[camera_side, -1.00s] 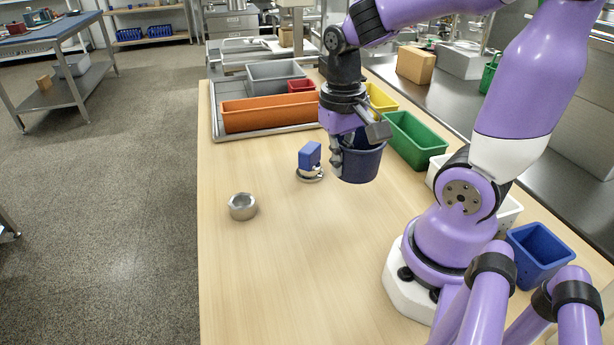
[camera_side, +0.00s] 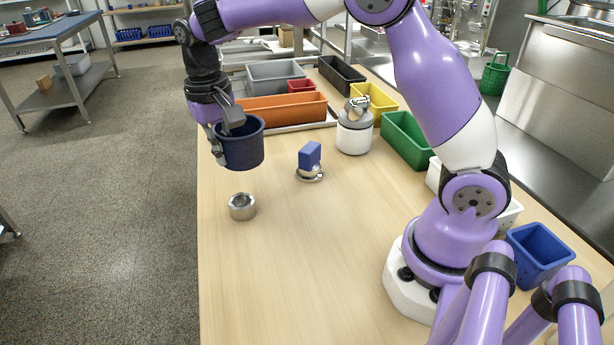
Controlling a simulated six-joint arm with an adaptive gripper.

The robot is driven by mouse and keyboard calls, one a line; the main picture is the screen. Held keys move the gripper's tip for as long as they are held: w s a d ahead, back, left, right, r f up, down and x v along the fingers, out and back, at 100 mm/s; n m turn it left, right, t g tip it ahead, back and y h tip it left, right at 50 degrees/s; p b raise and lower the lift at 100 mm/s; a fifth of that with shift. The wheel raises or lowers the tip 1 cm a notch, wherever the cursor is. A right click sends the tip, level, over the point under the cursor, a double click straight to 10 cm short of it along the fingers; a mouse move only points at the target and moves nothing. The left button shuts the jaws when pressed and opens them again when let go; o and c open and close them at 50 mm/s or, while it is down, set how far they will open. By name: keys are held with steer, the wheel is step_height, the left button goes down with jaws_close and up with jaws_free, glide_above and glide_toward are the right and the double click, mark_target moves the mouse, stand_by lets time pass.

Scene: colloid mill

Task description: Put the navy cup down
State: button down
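The navy cup (camera_side: 243,148) is a dark blue, open-topped cup held upright in the air over the left part of the wooden table (camera_side: 290,265). My gripper (camera_side: 226,130) is shut on the cup's near-left wall and rim. The cup hangs behind and above a small silver metal ring or bowl (camera_side: 242,206) on the table, apart from it. A blue block (camera_side: 310,155) on a round metal base (camera_side: 310,175) stands to the right of the cup. A white and metal colloid mill body (camera_side: 354,130) stands further right.
Behind the cup, an orange bin (camera_side: 290,107), a grey bin (camera_side: 275,74) and a small red bin (camera_side: 301,85) sit on a tray. Yellow (camera_side: 380,104) and green (camera_side: 406,142) bins line the right side. The table's front middle is clear.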

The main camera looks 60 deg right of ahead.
steer(key=w+d+f, duration=0.1)
steer(key=d+f, duration=0.1)
steer(key=d, duration=0.1)
steer(key=w+d+f, duration=0.1)
steer(key=d+f, duration=0.1)
steer(key=d, duration=0.1)
steer(key=w+d+f, duration=0.1)
steer(key=d+f, duration=0.1)
steer(key=d, duration=0.1)
steer(key=shift+w+d, duration=0.2)
steer(key=shift+d, duration=0.1)
steer(key=shift+f, duration=2.05)
steer(key=shift+f, duration=0.1)
steer(key=c, duration=1)
jaws_free()
steer(key=shift+c, duration=0.2)
